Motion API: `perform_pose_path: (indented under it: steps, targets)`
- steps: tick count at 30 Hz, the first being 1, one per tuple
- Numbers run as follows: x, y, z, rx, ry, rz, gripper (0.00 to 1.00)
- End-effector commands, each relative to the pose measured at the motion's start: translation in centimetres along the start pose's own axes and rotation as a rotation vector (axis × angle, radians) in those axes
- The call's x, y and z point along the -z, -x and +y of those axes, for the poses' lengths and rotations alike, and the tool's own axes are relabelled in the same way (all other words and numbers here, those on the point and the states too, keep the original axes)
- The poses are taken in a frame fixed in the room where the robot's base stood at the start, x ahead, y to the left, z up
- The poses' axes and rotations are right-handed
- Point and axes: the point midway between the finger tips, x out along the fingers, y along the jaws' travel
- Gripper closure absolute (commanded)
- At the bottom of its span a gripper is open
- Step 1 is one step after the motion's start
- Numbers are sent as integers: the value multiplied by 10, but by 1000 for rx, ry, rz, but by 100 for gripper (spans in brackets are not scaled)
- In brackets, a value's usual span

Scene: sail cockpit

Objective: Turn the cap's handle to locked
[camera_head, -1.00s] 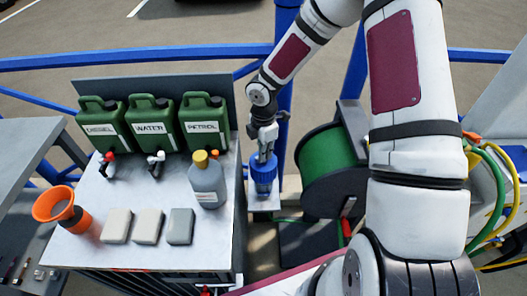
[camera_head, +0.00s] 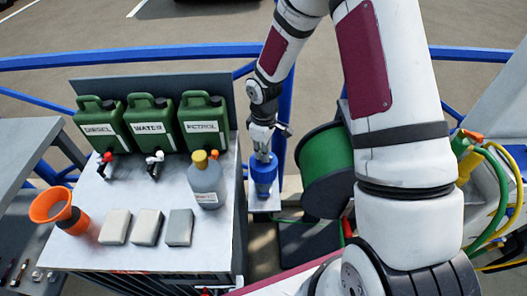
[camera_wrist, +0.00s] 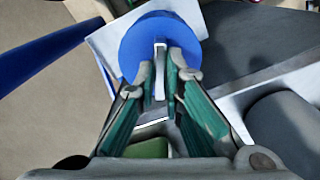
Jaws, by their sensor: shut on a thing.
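A blue cap (camera_wrist: 135,40) on a small blue fitting (camera_head: 264,180) stands on a light plate beside the workbench. In the wrist view the cap is a round blue disc with an upright pale handle (camera_wrist: 159,57) across its middle. My gripper (camera_wrist: 161,82) is over the cap, its fingers on either side of the handle and shut on it. In the head view my gripper (camera_head: 263,150) is seen from above at the top of the fitting, and it hides the handle there. Lock marks on the cap cannot be made out.
The workbench (camera_head: 100,255) to the left holds green cans (camera_head: 152,125), a grey bottle (camera_head: 207,185), an orange funnel (camera_head: 58,208) and several blocks. A green hose reel (camera_head: 325,160) stands close on the right. A blue rail (camera_head: 120,60) runs behind.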

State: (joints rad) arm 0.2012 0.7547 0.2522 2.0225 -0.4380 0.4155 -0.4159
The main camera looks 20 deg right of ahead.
Motion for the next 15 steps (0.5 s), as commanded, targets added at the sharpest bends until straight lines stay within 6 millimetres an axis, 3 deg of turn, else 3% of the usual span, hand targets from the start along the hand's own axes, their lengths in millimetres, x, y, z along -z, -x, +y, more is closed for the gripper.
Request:
perform_pose_path:
  steps: [15]
  targets:
    - [0, 0, 0, 0, -307, 0, 100]
